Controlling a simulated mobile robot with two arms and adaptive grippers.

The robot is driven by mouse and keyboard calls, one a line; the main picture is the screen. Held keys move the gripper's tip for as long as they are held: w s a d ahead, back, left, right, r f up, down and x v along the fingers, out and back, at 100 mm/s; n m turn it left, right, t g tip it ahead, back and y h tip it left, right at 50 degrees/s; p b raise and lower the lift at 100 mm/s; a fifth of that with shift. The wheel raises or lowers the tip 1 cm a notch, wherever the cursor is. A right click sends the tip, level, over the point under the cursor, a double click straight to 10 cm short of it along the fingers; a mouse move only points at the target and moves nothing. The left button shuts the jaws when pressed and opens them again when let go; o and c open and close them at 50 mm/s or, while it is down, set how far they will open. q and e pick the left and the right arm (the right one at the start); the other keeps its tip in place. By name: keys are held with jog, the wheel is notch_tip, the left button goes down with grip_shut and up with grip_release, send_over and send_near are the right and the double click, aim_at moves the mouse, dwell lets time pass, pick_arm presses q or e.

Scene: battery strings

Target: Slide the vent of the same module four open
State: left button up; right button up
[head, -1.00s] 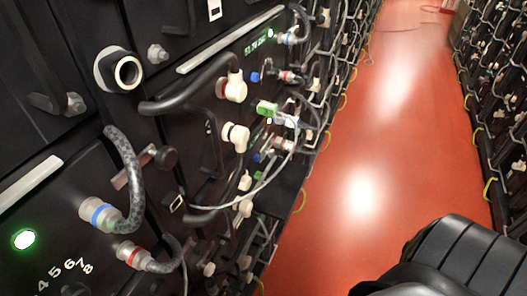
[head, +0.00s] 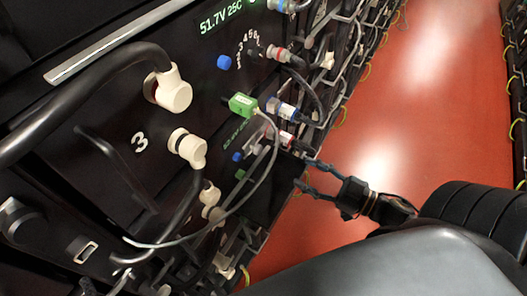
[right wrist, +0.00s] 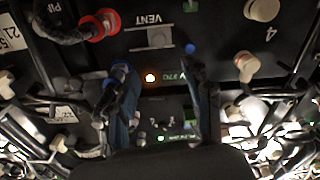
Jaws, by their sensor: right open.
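In the right wrist view a black module face carries the printed word VENT and a 4. The grey vent slide (right wrist: 158,38) sits by that word, and I cannot tell its exact position. My right gripper (right wrist: 155,85) is open and empty, its two dark fingers pointing at the rack below the vent in the picture, apart from the slide. In the head view my right gripper (head: 305,174) reaches left towards the rack's edge, below the connectors. The vent is not clearly seen there. My left gripper is out of view.
A red-ringed connector (right wrist: 98,25) and a blue knob (right wrist: 190,48) flank the vent. In the head view a green plug (head: 242,104) and a loose grey cable (head: 262,170) hang nearby. The red aisle floor (head: 375,120) is clear.

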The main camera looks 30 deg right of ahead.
aim_at(260, 151)
jog(key=p+x, duration=0.1)
jog(key=x, duration=1.2)
jog(key=shift+w+r, duration=0.1)
jog(key=shift+w, duration=0.1)
grip_shut()
